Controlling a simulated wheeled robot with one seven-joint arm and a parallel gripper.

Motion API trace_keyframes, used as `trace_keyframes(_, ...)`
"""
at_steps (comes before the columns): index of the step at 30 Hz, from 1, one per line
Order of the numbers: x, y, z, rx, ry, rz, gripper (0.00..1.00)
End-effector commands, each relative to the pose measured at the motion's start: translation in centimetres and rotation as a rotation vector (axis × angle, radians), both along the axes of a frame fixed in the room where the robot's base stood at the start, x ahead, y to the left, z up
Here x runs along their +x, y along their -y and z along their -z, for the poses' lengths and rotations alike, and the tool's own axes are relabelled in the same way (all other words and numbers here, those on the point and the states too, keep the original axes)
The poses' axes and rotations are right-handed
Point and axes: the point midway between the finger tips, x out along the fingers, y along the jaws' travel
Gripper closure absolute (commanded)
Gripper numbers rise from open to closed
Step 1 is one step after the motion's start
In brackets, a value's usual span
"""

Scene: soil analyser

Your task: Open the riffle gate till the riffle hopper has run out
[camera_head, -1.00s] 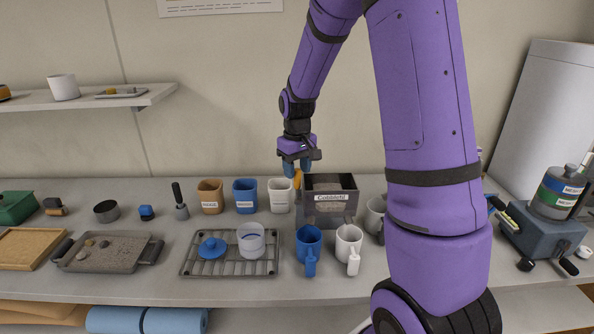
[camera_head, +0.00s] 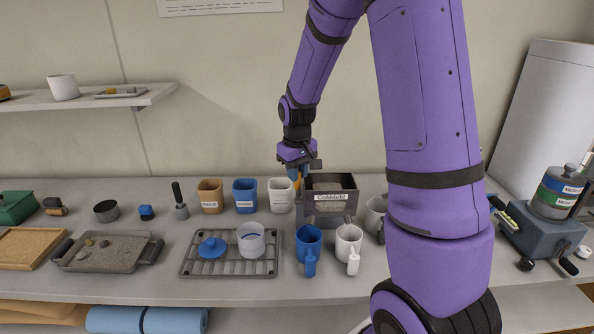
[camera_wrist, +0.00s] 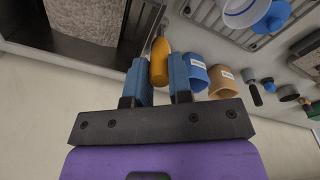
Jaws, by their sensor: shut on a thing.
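The riffle hopper (camera_head: 330,203) is a dark grey open box with a white label on its front, at the back of the bench. Grey grainy material (camera_wrist: 88,18) lies in it, also seen in the wrist view. An orange handle (camera_wrist: 159,62) stands just beside the hopper's left side; I take it for the riffle gate's handle. My gripper (camera_wrist: 162,80), with blue fingers, is shut on this handle; it also shows in the head view (camera_head: 298,170). The gate itself and the hopper's outlet are hidden.
White (camera_head: 279,198), blue (camera_head: 245,198) and tan (camera_head: 210,198) bins stand left of the hopper. A blue mug (camera_head: 308,243), a white mug (camera_head: 348,245) and a grey mug (camera_head: 374,214) stand in front. A wire rack (camera_head: 230,268) holds a cup and a blue lid.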

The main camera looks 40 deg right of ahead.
Motion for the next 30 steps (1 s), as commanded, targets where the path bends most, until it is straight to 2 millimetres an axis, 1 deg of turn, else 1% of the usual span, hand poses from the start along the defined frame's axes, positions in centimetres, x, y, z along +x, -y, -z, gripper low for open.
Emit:
trace_keyframes(3, -0.8, -0.5, 0.1, -0.045, 0.062, -0.003, 1.00)
trace_keyframes(7, -1.3, -0.8, 0.2, -0.077, 0.110, -0.001, 1.00)
trace_keyframes(12, -1.5, -1.0, 0.3, -0.092, 0.140, -0.002, 1.00)
trace_keyframes(20, -1.5, -1.0, 0.3, -0.092, 0.141, -0.001, 1.00)
trace_keyframes(21, -1.5, -1.0, 0.3, -0.092, 0.141, -0.001, 0.76)
trace_keyframes(24, -1.5, -1.0, 0.3, -0.092, 0.141, -0.001, 0.55)
trace_keyframes(30, -1.5, -1.0, 0.3, -0.092, 0.141, -0.001, 0.55)
